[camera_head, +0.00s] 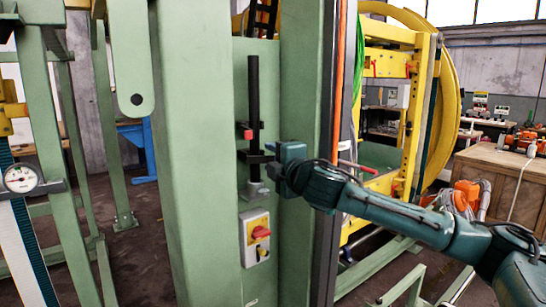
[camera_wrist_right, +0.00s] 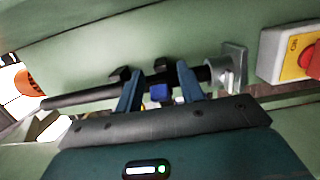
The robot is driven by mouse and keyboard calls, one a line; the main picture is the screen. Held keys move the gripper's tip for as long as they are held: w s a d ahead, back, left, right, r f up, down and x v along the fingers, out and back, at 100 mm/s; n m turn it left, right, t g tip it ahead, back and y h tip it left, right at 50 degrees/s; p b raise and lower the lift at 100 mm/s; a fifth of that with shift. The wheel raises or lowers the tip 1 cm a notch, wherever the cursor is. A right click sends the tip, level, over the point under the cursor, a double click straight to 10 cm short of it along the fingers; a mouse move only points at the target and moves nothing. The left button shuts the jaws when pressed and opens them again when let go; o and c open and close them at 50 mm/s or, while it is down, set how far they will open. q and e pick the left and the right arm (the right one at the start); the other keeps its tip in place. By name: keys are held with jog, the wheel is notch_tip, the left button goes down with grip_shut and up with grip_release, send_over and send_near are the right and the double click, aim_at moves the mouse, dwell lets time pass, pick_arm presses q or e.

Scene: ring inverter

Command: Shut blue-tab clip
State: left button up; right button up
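A black upright rod (camera_head: 254,95) stands along the green column and ends at a grey bracket (camera_head: 255,188). In the wrist view the rod (camera_wrist_right: 85,99) runs slanting across, with the bracket (camera_wrist_right: 231,68) at its right end. The blue tab (camera_wrist_right: 160,92) of a clip sits on the rod between the fingers of my right gripper (camera_wrist_right: 158,83). The fingers are apart, one on each side of the tab; contact is unclear. In the head view my right gripper (camera_head: 268,160) reaches the lower rod and hides the blue tab. My left gripper is out of view.
A clip with a red tab (camera_head: 246,133) sits higher on the rod. A yellow-grey switch box with a red knob (camera_head: 255,238) is below the bracket. A pressure gauge (camera_head: 20,178) is at the left. A yellow frame (camera_head: 403,120) stands behind my right arm.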

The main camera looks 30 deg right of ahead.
jog(key=shift+c, duration=0.2)
grip_shut()
dwell(0.4)
